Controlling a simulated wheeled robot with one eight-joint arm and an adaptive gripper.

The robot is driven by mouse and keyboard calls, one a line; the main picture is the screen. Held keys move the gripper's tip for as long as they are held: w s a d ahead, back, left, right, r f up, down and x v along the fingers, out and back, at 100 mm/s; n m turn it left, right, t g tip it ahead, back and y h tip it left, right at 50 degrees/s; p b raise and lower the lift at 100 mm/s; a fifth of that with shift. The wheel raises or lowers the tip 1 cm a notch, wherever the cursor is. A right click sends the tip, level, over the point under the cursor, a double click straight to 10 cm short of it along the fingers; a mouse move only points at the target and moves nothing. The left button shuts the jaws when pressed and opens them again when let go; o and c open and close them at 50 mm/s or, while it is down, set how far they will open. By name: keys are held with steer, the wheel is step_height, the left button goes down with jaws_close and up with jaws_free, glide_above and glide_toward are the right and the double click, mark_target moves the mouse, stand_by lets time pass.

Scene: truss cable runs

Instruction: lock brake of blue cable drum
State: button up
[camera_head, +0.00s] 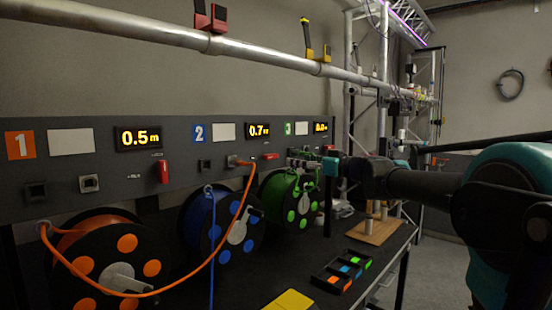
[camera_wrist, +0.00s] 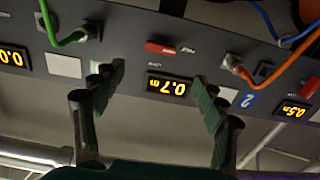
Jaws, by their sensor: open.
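The blue cable drum (camera_head: 207,222) stands in the middle of the row, under the panel marked with a blue 2 (camera_head: 199,133). Its display (camera_head: 258,131) reads 0.7. Its red brake lever (camera_head: 270,156) lies horizontal below the display. In the wrist view, which is upside down, the lever (camera_wrist: 160,48) lies beyond the fingertips, roughly midway between them, beside the 0.7 display (camera_wrist: 168,86). My gripper (camera_head: 302,162) is open and empty, right of the lever in the head view; the wrist view shows its two fingers (camera_wrist: 159,78) spread apart, with no visible contact.
An orange cable (camera_head: 222,240) runs from the orange drum (camera_head: 112,270) to a socket beside the lever. The orange drum's red lever (camera_head: 163,172) points down. The green drum (camera_head: 290,200) stands right. A bin of coloured blocks (camera_head: 343,272) and a yellow block (camera_head: 289,300) lie in front.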

mark_target(273, 157)
steer(key=x, duration=1.2)
steer(key=shift+w+a, duration=0.1)
steer(key=shift+a, duration=0.05)
steer(key=shift+c, duration=0.2)
steer(key=c, duration=1.1)
